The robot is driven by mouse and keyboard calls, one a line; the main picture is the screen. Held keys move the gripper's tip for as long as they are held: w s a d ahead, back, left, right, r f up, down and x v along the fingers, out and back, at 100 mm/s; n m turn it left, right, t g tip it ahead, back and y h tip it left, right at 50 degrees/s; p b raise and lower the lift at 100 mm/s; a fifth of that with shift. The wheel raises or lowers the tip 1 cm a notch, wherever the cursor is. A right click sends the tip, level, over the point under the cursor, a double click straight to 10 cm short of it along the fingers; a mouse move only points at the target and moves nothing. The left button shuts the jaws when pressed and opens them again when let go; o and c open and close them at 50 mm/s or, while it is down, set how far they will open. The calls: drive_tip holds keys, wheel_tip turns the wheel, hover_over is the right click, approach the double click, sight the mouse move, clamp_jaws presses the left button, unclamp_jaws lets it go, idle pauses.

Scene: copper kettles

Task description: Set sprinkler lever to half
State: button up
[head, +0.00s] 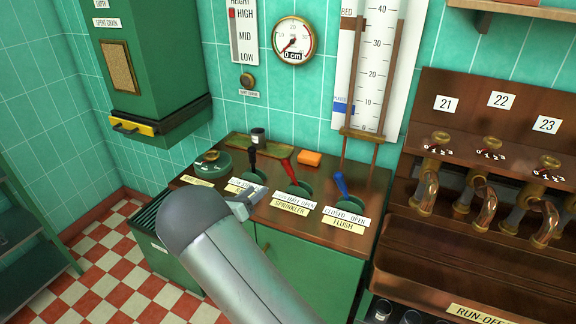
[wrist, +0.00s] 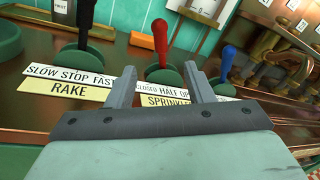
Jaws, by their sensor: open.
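The sprinkler lever (head: 287,168) has a red handle on a green round base, at the middle of the brown console. In the head view it leans up and slightly left; in the wrist view the red lever (wrist: 160,38) looks nearly upright. Its exact setting I cannot tell. Its yellow SPRINKLER label (head: 289,209) lies in front, below a white strip for closed, half and open, partly covered in the wrist view. My gripper (wrist: 161,88) is open and empty, its fingers in front of the lever base, apart from the handle. The gripper also shows in the head view (head: 250,199).
The black rake lever (head: 251,158) stands to the left and the blue flush lever (head: 341,184) to the right. An orange block (head: 310,158) lies behind the levers. A gauge (head: 294,38) hangs on the wall. Copper taps (head: 479,198) stand at the right.

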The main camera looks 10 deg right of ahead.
sight(285, 168)
drive_tip(key=p+x, duration=0.3)
drive_tip(key=x, duration=1.4)
drive_tip(key=shift+p, duration=0.4)
